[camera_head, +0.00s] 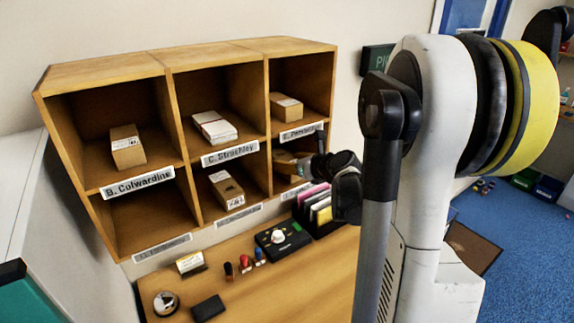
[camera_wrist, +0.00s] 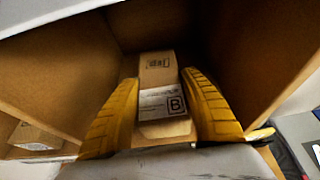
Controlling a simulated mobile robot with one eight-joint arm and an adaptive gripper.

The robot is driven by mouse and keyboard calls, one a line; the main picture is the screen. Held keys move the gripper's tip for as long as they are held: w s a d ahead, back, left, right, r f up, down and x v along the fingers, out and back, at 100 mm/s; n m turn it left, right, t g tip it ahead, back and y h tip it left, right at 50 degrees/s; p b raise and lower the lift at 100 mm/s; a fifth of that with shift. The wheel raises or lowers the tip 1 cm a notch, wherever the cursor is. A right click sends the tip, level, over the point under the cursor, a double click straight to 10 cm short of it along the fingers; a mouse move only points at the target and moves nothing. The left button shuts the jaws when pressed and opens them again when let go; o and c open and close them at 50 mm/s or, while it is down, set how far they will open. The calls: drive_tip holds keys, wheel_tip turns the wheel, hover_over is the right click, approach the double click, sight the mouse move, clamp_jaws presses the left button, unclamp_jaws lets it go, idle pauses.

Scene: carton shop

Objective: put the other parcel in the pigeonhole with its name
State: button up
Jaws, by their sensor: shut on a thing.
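The shelf (camera_head: 107,70) has two rows of three pigeonholes. My gripper (camera_wrist: 160,115) has its yellow fingers shut on a brown parcel (camera_wrist: 158,68) with a white label bearing a boxed "B". In the head view the parcel (camera_head: 284,158) shows inside the lower right pigeonhole, my gripper (camera_head: 312,166) at its opening, partly hidden by my arm. Whether the parcel rests on the floor there is unclear. The upper nameplates read "B. Culwardine" (camera_head: 138,183), "C. Strachley" (camera_head: 230,153) and "E. Pen…" (camera_head: 298,134); the lower nameplates are too small to read.
Parcels lie in the upper left (camera_head: 127,147), upper middle (camera_head: 214,127), upper right (camera_head: 286,107) and lower middle (camera_head: 227,190) pigeonholes. The lower left one looks empty. Below, the desk (camera_head: 300,285) holds a black device (camera_head: 283,241), stamps and a folder rack (camera_head: 318,208).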

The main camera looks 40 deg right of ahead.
drive_tip(key=shift+w+f, duration=0.25)
drive_tip(key=shift+f, duration=0.15)
drive_tip(key=shift+s, duration=0.1)
drive_tip(key=shift+f, duration=0.1)
drive_tip(key=o, duration=1.3)
drive_tip(key=shift+c, duration=0.2)
